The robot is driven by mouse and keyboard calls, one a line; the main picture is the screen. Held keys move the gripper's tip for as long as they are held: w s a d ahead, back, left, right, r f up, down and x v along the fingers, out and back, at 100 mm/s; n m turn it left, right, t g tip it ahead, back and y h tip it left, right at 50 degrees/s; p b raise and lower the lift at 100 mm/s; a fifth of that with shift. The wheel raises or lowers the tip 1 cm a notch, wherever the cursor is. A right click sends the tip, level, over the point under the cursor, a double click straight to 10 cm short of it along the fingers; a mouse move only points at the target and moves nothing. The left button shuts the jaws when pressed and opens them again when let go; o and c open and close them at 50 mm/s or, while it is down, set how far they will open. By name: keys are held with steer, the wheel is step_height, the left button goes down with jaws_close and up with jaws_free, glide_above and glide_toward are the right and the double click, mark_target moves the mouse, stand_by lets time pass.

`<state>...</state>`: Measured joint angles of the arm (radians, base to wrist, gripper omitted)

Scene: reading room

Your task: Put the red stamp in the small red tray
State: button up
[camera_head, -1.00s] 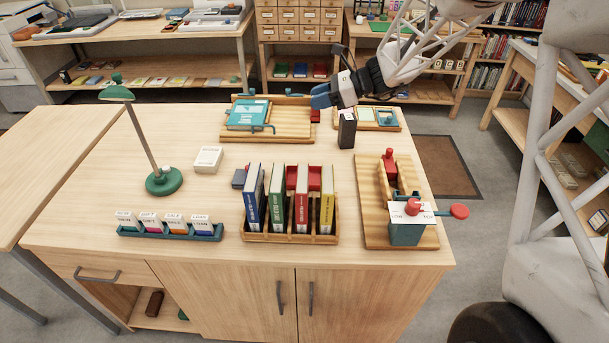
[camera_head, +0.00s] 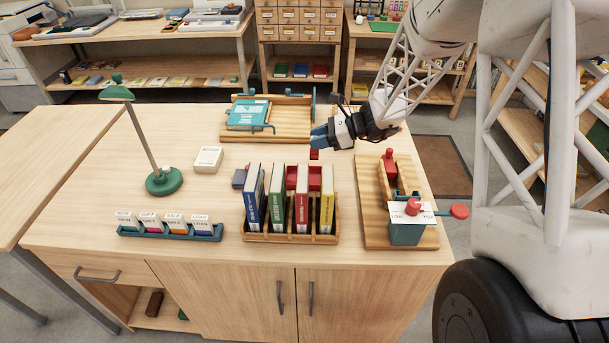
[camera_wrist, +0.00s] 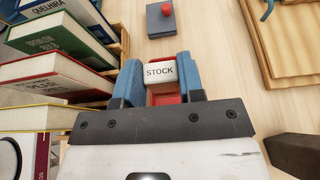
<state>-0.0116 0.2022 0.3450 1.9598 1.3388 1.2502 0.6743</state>
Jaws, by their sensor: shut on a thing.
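My gripper (camera_head: 318,138) has blue fingers and is shut on the red stamp (camera_head: 314,154), held over the table just behind the row of books. In the wrist view the stamp's white end (camera_wrist: 160,73) reads STOCK, between the fingertips (camera_wrist: 158,82), with red showing below it. The small red tray (camera_head: 303,177) lies behind the upright books, partly hidden by them. The stamp is on the far side of the tray in the head view. I cannot tell its height above the table.
Upright books stand in a wooden rack (camera_head: 290,238) in front of the tray. A slate block (camera_wrist: 160,27) with a red knob lies beyond the gripper in the wrist view. A dark block (camera_wrist: 292,155) is close to its right. A wooden board (camera_head: 285,130) stands behind.

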mark_target(318, 155)
steer(key=shift+f, duration=3.1)
steer(key=shift+f, duration=1.9)
steer(key=o, duration=0.9)
steer(key=shift+f, duration=0.1)
steer(key=shift+v, duration=6.05)
